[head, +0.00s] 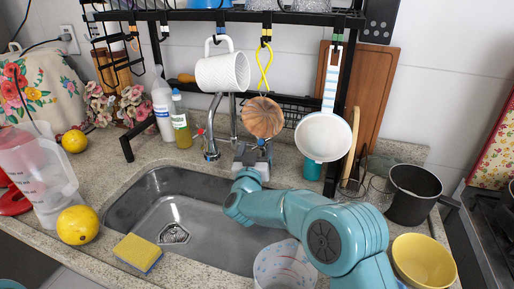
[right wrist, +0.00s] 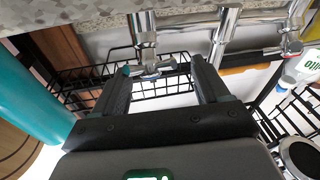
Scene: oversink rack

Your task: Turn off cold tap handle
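The cold tap handle (head: 262,142), with blue on it, stands at the back edge of the sink, right of the chrome spout. In the right wrist view, a chrome cross-shaped handle (right wrist: 152,69) with a blue mark appears between the fingertips of my right gripper (right wrist: 158,75). The fingers are apart, one on each side of it; contact cannot be told. In the head view my right gripper (head: 250,158) is just in front of the cold tap, partly hiding its base. The tap handle with red (head: 200,132) is to the left. My left gripper is not in view.
The steel sink (head: 150,205) is below. A wooden utensil (head: 262,118) and a white pan (head: 323,137) hang close above the tap. A teal cup (head: 312,170) stands to the right.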

